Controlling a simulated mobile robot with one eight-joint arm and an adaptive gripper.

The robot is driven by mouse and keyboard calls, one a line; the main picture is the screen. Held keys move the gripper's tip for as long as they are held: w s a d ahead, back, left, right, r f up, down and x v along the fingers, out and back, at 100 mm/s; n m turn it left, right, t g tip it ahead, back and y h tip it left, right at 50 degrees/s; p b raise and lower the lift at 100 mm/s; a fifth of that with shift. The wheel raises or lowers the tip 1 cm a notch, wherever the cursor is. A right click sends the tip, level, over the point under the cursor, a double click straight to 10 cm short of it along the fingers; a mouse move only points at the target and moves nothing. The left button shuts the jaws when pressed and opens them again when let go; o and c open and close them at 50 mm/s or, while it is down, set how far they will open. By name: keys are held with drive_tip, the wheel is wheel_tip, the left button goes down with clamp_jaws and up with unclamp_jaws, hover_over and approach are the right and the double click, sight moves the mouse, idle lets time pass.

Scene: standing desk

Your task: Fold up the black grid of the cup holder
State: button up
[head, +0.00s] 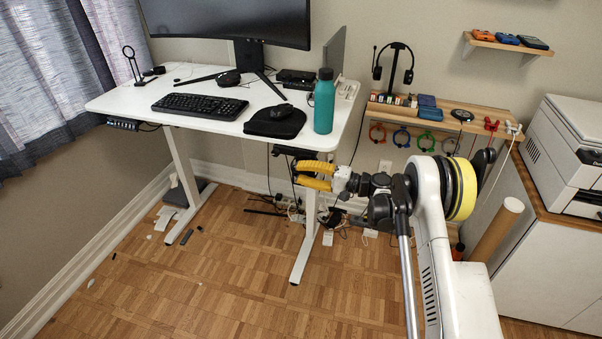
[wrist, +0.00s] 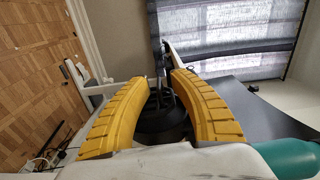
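The cup holder (head: 293,152) is a small black fixture under the front right edge of the white desk, partly hidden in the head view. In the wrist view a black rounded part (wrist: 160,122), apparently the cup holder, shows between and beyond my fingers. The state of its grid is too dark and small to tell. My gripper (head: 298,173) has two curved yellow fingers just below the cup holder, pointing left. In the wrist view my gripper (wrist: 161,76) shows a clear gap between its fingertips. It is open, and I see nothing gripped. Contact with the black part cannot be told.
The desk (head: 205,113) carries a teal bottle (head: 324,103) near its right corner, above the gripper, plus a keyboard (head: 200,106) and a black mouse pad (head: 275,123). A white desk leg (head: 308,225) stands below. Cables (head: 345,222) lie behind it. The front floor is mostly clear.

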drive_tip(key=v, duration=1.2)
drive_tip(key=shift+r, duration=0.15)
